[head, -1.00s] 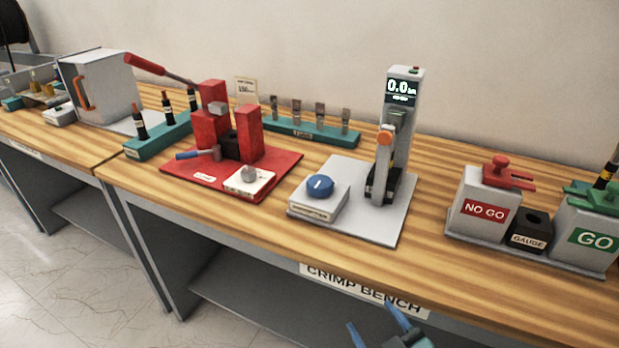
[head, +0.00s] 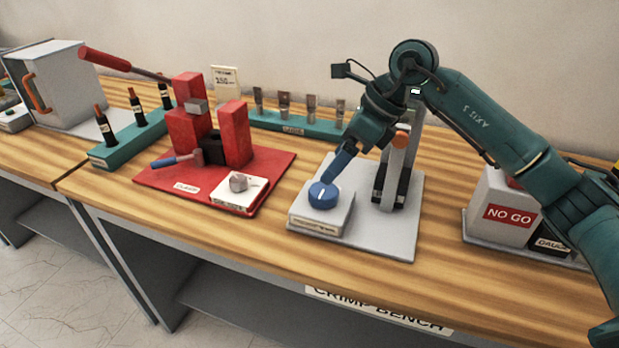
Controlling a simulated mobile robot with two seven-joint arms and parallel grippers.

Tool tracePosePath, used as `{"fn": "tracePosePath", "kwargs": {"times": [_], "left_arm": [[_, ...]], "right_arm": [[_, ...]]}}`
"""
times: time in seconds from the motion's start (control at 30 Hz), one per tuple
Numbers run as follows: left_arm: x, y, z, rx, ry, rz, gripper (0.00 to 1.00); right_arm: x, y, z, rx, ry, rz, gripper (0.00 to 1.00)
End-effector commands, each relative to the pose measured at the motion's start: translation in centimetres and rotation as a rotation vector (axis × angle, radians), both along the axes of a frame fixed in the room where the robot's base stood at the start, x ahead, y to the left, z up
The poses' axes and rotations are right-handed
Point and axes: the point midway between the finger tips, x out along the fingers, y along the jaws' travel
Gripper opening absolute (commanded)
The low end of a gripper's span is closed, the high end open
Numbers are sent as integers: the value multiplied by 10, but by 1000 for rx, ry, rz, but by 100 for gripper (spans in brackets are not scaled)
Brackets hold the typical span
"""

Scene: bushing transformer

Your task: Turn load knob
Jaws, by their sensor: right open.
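The blue round knob (head: 322,197) with a white pointer mark sits on a small pale box (head: 304,215), on the grey base plate of the pull tester (head: 388,238). The label on the box's front is too small to read. My right gripper (head: 330,178) points down from above, with its blue fingertips right at the knob's upper edge. It is open; I cannot tell whether it touches the knob. My left gripper is out of view.
The red crimp press (head: 213,135) with its long lever, a small hammer and a grey knob (head: 238,182) stands left of the tester. The NO GO block (head: 507,215) is to the right, partly behind my arm. A teal rack (head: 297,122) stands behind.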

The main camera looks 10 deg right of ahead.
Motion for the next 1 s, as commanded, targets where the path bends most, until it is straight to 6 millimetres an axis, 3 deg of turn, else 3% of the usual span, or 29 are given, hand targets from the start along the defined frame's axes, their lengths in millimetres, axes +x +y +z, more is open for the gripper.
{"fn": "tracePosePath", "kwargs": {"times": [0.1,0.27,0.8,1.0], "left_arm": [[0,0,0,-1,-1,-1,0],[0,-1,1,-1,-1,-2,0],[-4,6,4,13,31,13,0],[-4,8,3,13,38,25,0]], "right_arm": [[9,-30,15,-122,-37,-36,79],[13,-37,13,-164,-42,-47,79],[33,-4,-80,-158,-40,-45,79],[38,2,-98,-157,-43,-46,79]]}}
